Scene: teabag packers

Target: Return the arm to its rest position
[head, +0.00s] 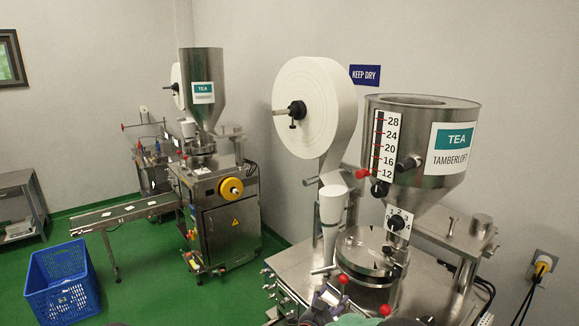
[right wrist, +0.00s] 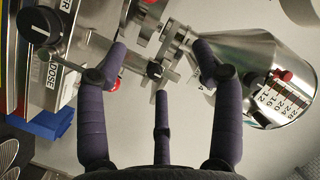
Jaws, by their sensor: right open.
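My right gripper (right wrist: 161,72) fills the lower part of the right wrist view, its purple-grey fingers spread apart with nothing held between them. Behind the fingers are metal brackets and a dark knob of a tea machine. In the head view only a small part of the right gripper (head: 328,298) shows at the bottom edge, in front of the near tea machine (head: 425,285); most of that arm is out of frame. My left gripper is in neither view.
The near machine carries a steel hopper (head: 415,185), a white paper roll (head: 325,105) and red-tipped levers. A second machine (head: 228,225) with a conveyor (head: 125,212) stands at left. A blue crate (head: 62,285) sits on the green floor, which is clear between them.

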